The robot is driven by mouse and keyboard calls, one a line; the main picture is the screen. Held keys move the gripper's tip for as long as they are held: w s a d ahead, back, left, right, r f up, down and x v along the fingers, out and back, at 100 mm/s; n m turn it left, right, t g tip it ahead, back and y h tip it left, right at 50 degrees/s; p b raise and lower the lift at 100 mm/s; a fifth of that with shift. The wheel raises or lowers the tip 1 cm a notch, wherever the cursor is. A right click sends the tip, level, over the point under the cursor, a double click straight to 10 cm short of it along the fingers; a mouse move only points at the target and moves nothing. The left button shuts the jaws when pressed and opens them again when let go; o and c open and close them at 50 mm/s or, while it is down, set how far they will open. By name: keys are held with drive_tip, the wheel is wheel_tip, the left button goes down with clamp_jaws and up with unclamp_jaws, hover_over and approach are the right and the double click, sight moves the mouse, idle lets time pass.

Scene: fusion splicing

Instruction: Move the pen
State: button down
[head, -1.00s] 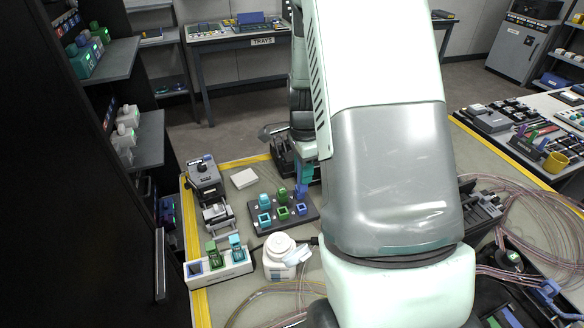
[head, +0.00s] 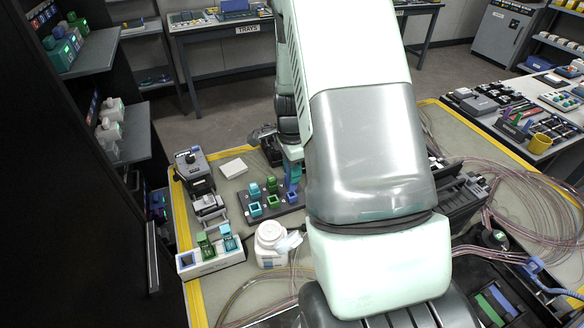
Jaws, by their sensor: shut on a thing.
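My arm fills the middle of the head view and hides much of the bench behind it. The block carries cyan, green and blue square pieces. I cannot tell whether the held thing is the pen, nor whether it touches the block. Several slim coloured sticks (head: 520,112) lie on the right-hand table; I cannot tell if they are pens.
A white holder (head: 212,262) with coloured pieces and a white bottle (head: 270,246) stand at front left. Grey devices (head: 193,170) and a white box (head: 233,168) are behind. Looped fibres (head: 500,190) spread at right.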

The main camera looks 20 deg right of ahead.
drive_tip(key=shift+f, duration=1.4)
idle(1.8)
drive_tip(key=shift+r, duration=0.1)
drive_tip(key=shift+r, duration=2.4)
